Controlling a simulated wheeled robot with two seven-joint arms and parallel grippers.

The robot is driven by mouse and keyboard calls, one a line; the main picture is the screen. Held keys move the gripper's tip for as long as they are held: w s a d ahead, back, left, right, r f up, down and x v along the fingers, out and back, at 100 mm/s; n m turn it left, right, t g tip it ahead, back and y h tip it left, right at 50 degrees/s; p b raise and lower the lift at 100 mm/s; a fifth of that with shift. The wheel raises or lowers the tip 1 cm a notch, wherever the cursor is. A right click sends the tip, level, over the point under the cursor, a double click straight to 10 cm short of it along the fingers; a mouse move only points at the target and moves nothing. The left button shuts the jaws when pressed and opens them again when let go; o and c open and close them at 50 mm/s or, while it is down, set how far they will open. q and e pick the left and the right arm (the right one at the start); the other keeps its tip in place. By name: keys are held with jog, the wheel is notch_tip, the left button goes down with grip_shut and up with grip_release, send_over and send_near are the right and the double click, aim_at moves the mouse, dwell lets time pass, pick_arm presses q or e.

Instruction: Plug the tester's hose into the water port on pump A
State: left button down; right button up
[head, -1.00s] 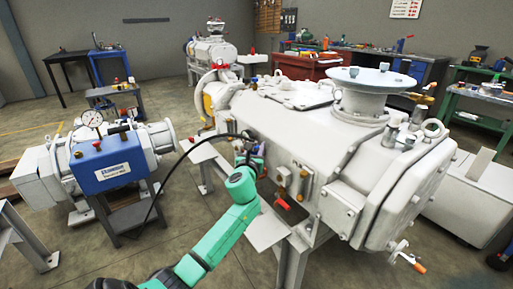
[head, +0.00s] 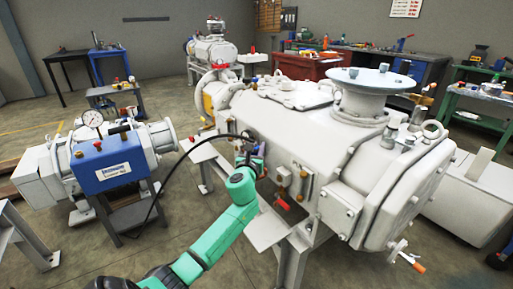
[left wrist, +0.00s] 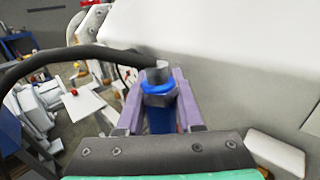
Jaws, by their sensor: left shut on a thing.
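The tester (head: 112,166) is a blue box with a round dial gauge, on a stand at the left of the head view. Its black hose (head: 182,152) arches right toward my left gripper (head: 251,156). The gripper is beside the near flank of the large white pump (head: 290,135); no label shows to confirm it is pump A. In the left wrist view the purple fingers (left wrist: 160,90) are shut on a fitting (left wrist: 158,90) with a blue ring and grey metal end. The hose (left wrist: 75,58) runs to this fitting. I cannot tell which port is the water port, or whether the fitting touches one. My right gripper is out of view.
Brass valves and a red handle (head: 283,204) stick out of the pump's flank, right of the gripper. A grey steel stand (head: 262,232) is below. Another white machine (head: 212,52) and workbenches stand behind.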

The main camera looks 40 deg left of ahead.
pick_arm(q)
jog(key=shift+r, duration=0.1)
dwell(0.3)
jog(key=shift+s+f+b, duration=0.1)
jog(key=shift+f+b, duration=0.95)
jog(key=shift+f, duration=0.45)
jog(key=shift+r, duration=0.1)
jog(key=shift+r+p, duration=0.9)
jog(key=shift+p, duration=0.2)
jog(key=shift+p, duration=0.55)
dwell(0.5)
jog(key=shift+f+b, duration=0.9)
jog(key=shift+f, duration=0.05)
